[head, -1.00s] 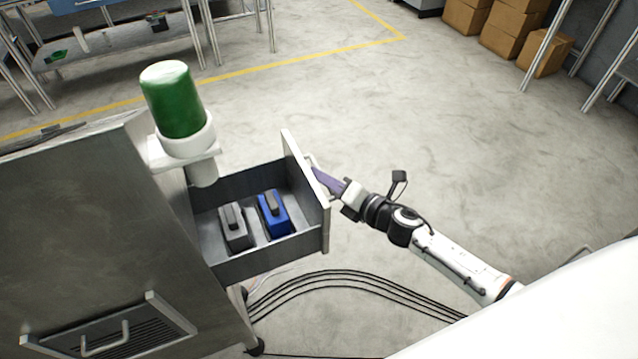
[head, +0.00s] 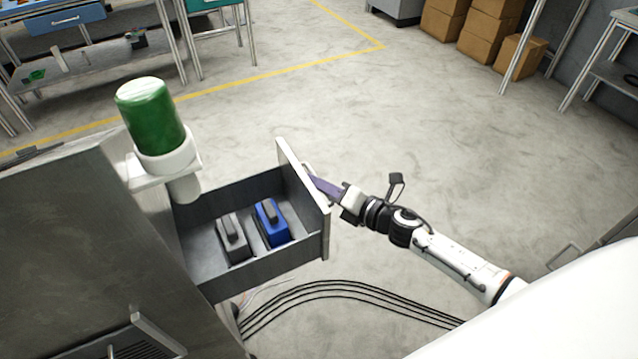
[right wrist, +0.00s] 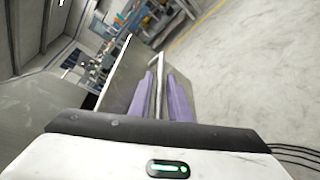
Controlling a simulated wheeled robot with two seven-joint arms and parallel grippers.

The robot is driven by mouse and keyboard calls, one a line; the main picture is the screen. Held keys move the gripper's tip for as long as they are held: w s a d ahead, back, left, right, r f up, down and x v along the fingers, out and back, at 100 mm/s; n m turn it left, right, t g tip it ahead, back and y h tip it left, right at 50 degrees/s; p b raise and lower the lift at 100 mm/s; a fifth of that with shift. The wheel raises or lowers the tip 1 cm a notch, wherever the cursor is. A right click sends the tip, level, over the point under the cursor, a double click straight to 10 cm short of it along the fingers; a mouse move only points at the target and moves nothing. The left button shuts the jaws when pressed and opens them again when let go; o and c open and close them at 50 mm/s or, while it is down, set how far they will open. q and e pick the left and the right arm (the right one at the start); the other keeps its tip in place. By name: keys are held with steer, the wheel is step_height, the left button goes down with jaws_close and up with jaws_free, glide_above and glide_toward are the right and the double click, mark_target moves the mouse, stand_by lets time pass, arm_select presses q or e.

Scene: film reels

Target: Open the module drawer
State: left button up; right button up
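The module drawer (head: 300,200) is a grey metal box with a pale front panel, pulled well out of the cabinet. A grey module (head: 233,240) and a blue module (head: 271,224) lie side by side inside it. My right gripper (head: 316,182) is at the outer face of the drawer front. The front panel partly hides the handle in the head view. My left gripper is not in view.
The grey cabinet (head: 70,240) fills the left side. A green canister (head: 150,115) stands in a white holder (head: 165,160) on its edge. Black cables (head: 340,288) lie on the floor below the drawer. Cardboard boxes (head: 490,38) stand far back. The floor (head: 440,140) behind my right arm is clear.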

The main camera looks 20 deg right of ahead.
steer(key=v, duration=1)
steer(key=shift+s, duration=0.2)
steer(key=s+a+f+m+g+h, duration=0.1)
steer(key=s+a+f+m+g, duration=0.1)
steer(key=s+m, duration=0.4)
steer(key=s+a+f+m+g+h, duration=0.1)
steer(key=s+a+f+m, duration=0.4)
steer(key=m, duration=0.6)
steer(key=s+a+f+m+g+h, duration=0.1)
steer(key=s+a+f+m+g, duration=0.2)
steer(key=s+f+m, duration=0.3)
steer(key=s+a+m, duration=0.1)
steer(key=s+m, duration=0.1)
steer(key=m, duration=0.1)
steer(key=shift+s+a+f+m, duration=0.2)
steer(key=shift+s+f+m, duration=0.05)
steer(key=shift+f+m, duration=0.1)
